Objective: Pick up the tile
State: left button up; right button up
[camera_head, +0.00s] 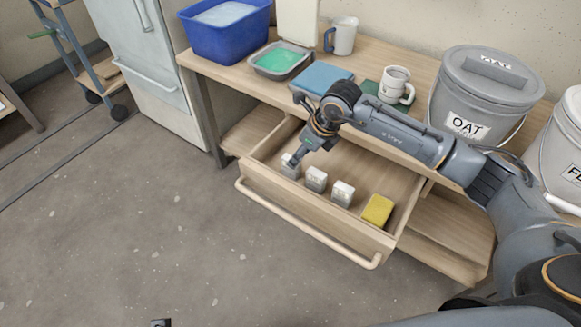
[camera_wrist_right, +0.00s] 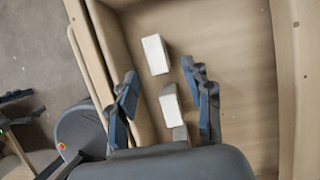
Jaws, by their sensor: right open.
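Three small white-and-grey tile-like blocks stand in a row in the open drawer: a left one (camera_head: 289,168), a middle one (camera_head: 316,180) and a right one (camera_head: 343,193). My right gripper (camera_head: 292,158) is at the row's left end. In the right wrist view, my right gripper (camera_wrist_right: 160,75) is open, with one white block (camera_wrist_right: 170,103) between its fingers, apart from both. Another white block (camera_wrist_right: 155,54) lies just past the fingertips. I cannot tell which block of the row is between the fingers. A dark piece (camera_head: 160,323) at the bottom edge may be my left gripper.
The drawer (camera_head: 310,228) has a bar handle in front. A yellow sponge (camera_head: 378,210) lies at its right end. On the tabletop are a blue tub (camera_head: 225,40), a green-filled tray (camera_head: 281,61), a blue flat slab (camera_head: 320,77), two mugs and a lidded bucket (camera_head: 480,100).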

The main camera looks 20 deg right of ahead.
jog(key=x, duration=0.4)
jog(key=b+x, duration=0.1)
jog(key=x, duration=0.1)
jog(key=shift+w+a+r, duration=0.15)
jog(key=shift+a+r, duration=0.05)
jog(key=shift+a, duration=0.05)
jog(key=shift+w+f, duration=0.15)
jog(key=shift+f, duration=0.2)
pick_arm(q)
jog(key=v, duration=0.4)
jog(key=shift+w+r, duration=0.2)
jog(key=shift+w, duration=0.15)
pick_arm(e)
jog(key=shift+a, duration=0.1)
jog(key=shift+r, duration=0.1)
grip_shut()
